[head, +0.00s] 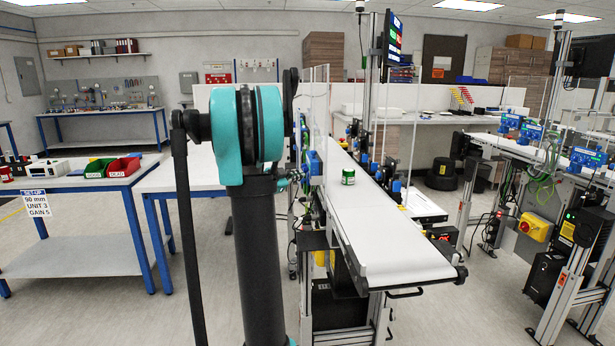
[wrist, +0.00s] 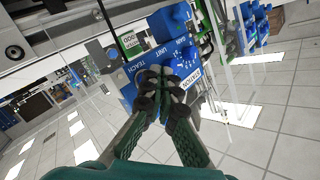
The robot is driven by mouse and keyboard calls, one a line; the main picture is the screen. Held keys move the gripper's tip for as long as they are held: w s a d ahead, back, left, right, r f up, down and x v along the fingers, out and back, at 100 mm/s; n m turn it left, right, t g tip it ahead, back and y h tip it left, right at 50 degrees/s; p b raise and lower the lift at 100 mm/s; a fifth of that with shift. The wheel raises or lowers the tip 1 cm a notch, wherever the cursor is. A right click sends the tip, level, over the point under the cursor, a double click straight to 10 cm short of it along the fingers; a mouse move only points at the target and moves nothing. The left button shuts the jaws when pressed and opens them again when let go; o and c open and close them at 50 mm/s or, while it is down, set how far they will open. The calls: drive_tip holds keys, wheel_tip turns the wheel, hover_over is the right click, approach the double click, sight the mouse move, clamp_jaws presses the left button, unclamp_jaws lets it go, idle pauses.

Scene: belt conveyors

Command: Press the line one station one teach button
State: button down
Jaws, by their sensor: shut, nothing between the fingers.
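A blue sensor unit (wrist: 128,92) fills the middle of the wrist view, tilted in the picture. In the head view my teal and black arm hides the gripper; a blue unit (head: 315,162) shows beside the near conveyor.
A second conveyor (head: 535,152) with blue units stands right. A bench (head: 75,183) with red and green bins stands left.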

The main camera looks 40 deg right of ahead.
drive_tip(key=shift+w+a, duration=0.1)
drive_tip(key=shift+a, duration=0.1)
drive_tip(key=w+a, duration=0.1)
drive_tip(key=a, duration=0.2)
drive_tip(key=w+a, duration=0.1)
drive_tip(key=shift+w+a, duration=0.15)
drive_tip(key=shift+w, duration=0.15)
idle(0.3)
idle(0.6)
